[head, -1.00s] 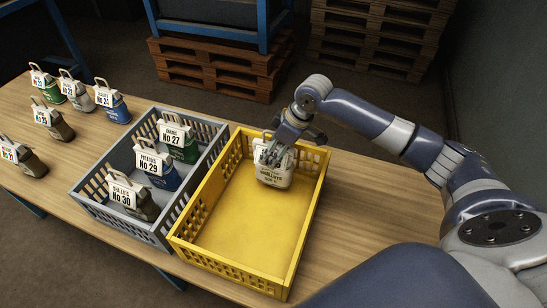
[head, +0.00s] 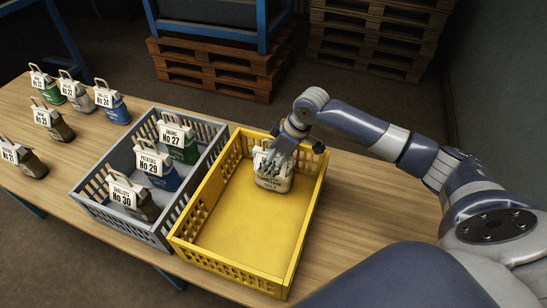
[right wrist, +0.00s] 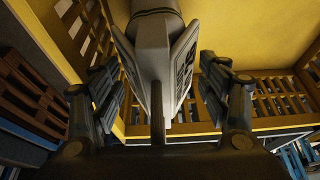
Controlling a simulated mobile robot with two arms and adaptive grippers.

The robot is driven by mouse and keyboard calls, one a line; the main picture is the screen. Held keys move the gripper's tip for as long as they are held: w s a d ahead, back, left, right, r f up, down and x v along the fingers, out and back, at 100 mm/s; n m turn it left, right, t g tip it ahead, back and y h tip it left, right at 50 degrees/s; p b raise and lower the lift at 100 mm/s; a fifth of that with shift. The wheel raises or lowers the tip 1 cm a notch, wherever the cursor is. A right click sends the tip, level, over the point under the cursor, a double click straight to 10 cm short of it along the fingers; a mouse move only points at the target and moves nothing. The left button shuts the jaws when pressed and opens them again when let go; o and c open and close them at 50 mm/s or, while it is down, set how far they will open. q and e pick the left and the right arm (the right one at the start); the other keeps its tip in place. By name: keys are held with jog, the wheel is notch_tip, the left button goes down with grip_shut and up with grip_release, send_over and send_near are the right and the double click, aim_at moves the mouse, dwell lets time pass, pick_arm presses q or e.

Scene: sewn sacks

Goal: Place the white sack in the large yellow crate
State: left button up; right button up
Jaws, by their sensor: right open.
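The white sack (head: 273,181) stands upright in the far part of the large yellow crate (head: 240,265), on its floor. My right gripper (head: 279,158) is over the top of the sack and partly hides its label. In the right wrist view, the two fingers of the gripper (right wrist: 160,110) are apart on either side of the sack's label (right wrist: 157,60), with gaps between. The sack's handle is mostly hidden in the head view. My left gripper is not in view.
A grey crate (head: 85,207) beside the yellow one holds sacks labelled No 27, No 29 and No 30. Several more sacks stand on the table (head: 75,160) at the left. The near part of the yellow crate is empty. Wooden pallets (head: 215,70) stand behind the table.

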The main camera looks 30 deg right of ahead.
jog(key=b+v, duration=0.1)
jog(key=v, duration=1.1)
jog(key=shift+r, duration=0.1)
